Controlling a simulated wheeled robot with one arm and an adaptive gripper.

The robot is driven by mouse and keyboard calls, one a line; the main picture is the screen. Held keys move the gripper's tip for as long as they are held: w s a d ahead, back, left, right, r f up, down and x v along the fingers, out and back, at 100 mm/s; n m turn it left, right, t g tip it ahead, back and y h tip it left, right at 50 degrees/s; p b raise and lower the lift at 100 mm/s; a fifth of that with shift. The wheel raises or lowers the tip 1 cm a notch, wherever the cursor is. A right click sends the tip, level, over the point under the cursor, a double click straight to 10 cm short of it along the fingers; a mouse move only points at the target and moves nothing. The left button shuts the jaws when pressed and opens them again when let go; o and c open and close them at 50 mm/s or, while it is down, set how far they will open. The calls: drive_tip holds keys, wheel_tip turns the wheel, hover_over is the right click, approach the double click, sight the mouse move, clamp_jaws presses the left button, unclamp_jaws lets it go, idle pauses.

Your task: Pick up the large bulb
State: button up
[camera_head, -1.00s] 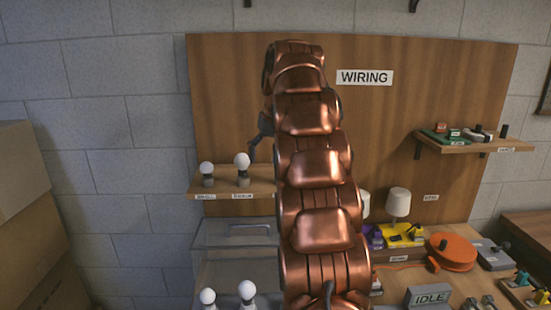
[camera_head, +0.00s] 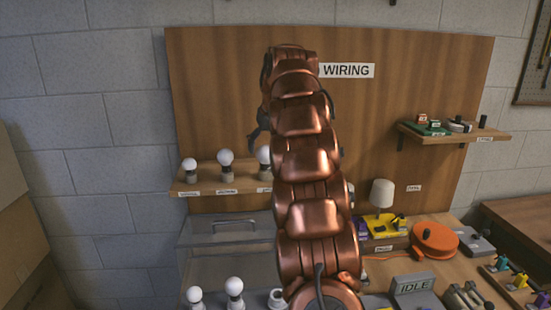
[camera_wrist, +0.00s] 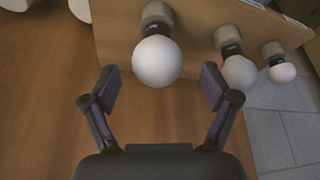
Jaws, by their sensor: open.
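The large bulb (camera_wrist: 157,61) is a round white globe on a grey holder at the end of a row of bulbs on the wooden shelf. In the head view the large bulb (camera_head: 264,155) is partly hidden behind my arm. My gripper (camera_wrist: 156,86) is open and empty. In the wrist view its two fingers stand on either side of the globe, with gaps between; I cannot tell the remaining distance in depth. In the head view only a dark part of my gripper (camera_head: 256,134) shows, beside the arm and above the shelf.
A middle bulb (camera_wrist: 240,72) and a small bulb (camera_wrist: 283,73) stand in holders to the right in the wrist view. The wooden backboard (camera_head: 215,95) rises behind the shelf (camera_head: 207,186). A clear box (camera_head: 225,236) sits below. A lamp (camera_head: 382,194) stands right.

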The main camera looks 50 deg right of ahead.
sight(266, 162)
drive_tip(key=shift+d+f, duration=0.3)
drive_tip(key=shift+f, duration=0.65)
drive_tip(key=shift+x, duration=1.15)
drive_tip(key=shift+w+a, duration=0.1)
drive_tip(key=shift+w, duration=0.1)
drive_tip(key=shift+c, duration=0.3)
drive_tip(key=c, duration=1)
